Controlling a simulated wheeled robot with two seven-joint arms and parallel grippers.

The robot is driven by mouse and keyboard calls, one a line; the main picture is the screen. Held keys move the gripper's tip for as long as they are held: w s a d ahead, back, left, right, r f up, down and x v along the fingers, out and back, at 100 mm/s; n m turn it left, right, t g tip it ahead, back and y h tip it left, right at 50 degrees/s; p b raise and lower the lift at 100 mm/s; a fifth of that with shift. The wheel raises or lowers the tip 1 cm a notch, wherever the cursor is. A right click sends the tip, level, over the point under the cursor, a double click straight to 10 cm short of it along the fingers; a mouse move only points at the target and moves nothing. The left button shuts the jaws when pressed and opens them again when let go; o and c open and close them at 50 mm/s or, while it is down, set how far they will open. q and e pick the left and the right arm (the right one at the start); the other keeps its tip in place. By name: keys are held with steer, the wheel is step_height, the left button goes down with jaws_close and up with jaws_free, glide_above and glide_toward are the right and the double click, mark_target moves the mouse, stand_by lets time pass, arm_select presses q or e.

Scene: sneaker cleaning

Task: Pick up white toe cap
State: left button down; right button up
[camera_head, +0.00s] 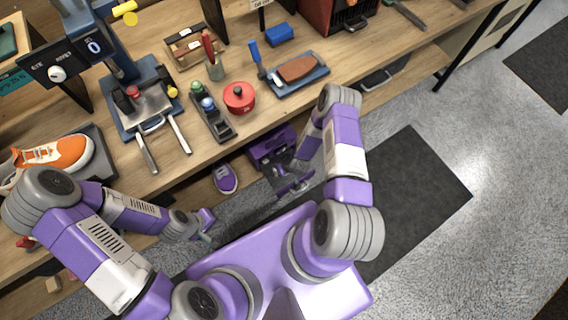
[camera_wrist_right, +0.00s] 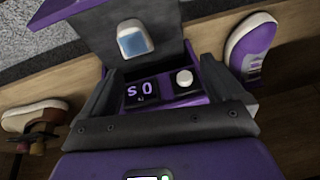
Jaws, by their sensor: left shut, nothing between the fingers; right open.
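A small white rounded piece (camera_wrist_right: 184,77), which may be the white toe cap, sits in an open purple box (camera_wrist_right: 192,100) beside a dark square marked "S 0" (camera_wrist_right: 142,91). The purple box (camera_head: 270,148) is below the workbench's front edge in the head view; the white piece is not discernible there. My right gripper (camera_wrist_right: 160,85) is open, its fingers on either side of the box contents; I cannot tell the gap in depth. It also shows in the head view (camera_head: 291,181). My left gripper (camera_head: 206,226) is shut and empty, low and left of the box.
A purple sneaker (camera_head: 225,178) lies left of the box. An orange sneaker (camera_head: 58,152) is on the bench at left. A red pot (camera_head: 239,97), a brush tray (camera_head: 298,72) and a bottle holder (camera_head: 212,112) stand on the bench (camera_head: 270,112). Floor at right is open.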

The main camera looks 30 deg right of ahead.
steer(key=shift+n+t+h, duration=0.3)
steer(key=shift+h, duration=0.2)
steer(key=d+f, duration=0.2)
steer(key=w+d+f, duration=0.1)
steer(key=f, duration=0.1)
steer(key=shift+d+f, duration=0.2)
steer(key=shift+d, duration=0.15)
steer(key=b+x, duration=0.3)
steer(key=x, duration=0.4)
steer(key=shift+a, duration=0.1)
steer(key=shift+c, duration=0.2)
